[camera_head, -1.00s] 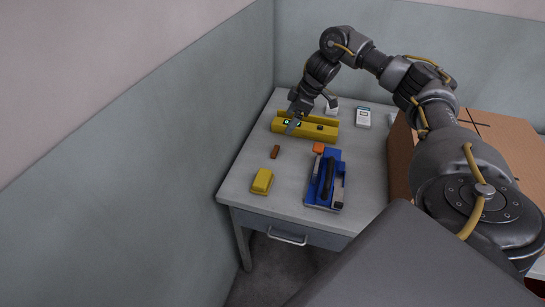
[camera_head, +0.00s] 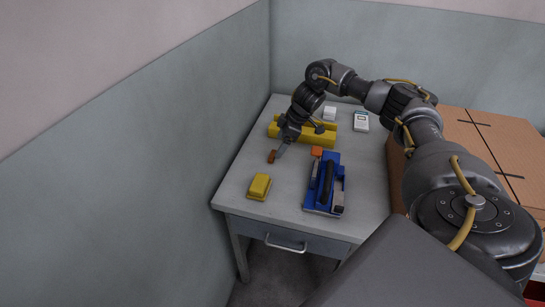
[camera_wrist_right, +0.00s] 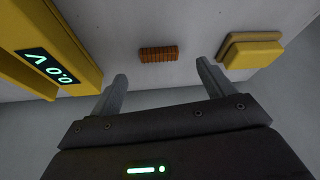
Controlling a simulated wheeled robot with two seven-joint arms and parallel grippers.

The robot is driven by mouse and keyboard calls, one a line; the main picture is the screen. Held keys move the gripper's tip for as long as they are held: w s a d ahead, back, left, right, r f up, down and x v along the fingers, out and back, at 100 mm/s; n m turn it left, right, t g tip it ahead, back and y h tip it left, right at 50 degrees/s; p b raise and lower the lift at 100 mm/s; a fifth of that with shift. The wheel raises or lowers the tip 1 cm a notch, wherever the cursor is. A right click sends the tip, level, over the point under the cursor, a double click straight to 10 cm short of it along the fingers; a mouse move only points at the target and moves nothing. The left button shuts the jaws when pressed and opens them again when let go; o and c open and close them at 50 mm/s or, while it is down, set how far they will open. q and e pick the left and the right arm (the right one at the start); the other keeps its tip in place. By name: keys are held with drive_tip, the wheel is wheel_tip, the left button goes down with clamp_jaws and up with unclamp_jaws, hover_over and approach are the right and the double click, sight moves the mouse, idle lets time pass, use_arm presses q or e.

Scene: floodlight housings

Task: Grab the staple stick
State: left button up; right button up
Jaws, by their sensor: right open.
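The staple stick seems to be the small ridged orange-brown bar (camera_wrist_right: 158,54), lying flat on the desk. It also shows in the head view (camera_head: 272,156), on the left part of the desk top. My right gripper (camera_wrist_right: 161,72) is open and empty, with the bar beyond and between its two fingertips in the wrist view. In the head view my right gripper (camera_head: 281,149) is just above and beside the bar, partly in front of the yellow device. I cannot tell the exact height gap. My left gripper is not in view.
A yellow device with a lit display (camera_wrist_right: 50,65) lies close on one side, and a yellow block (camera_wrist_right: 250,50) on the other. A blue tool (camera_head: 325,185), an orange piece (camera_head: 317,151) and white devices (camera_head: 361,121) share the desk (camera_head: 235,200). Cardboard boxes (camera_head: 465,140) stand right.

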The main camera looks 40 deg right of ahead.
sight(272, 154)
drive_tip(key=x, duration=0.5)
drive_tip(key=shift+w, duration=0.1)
drive_tip(key=c, duration=1)
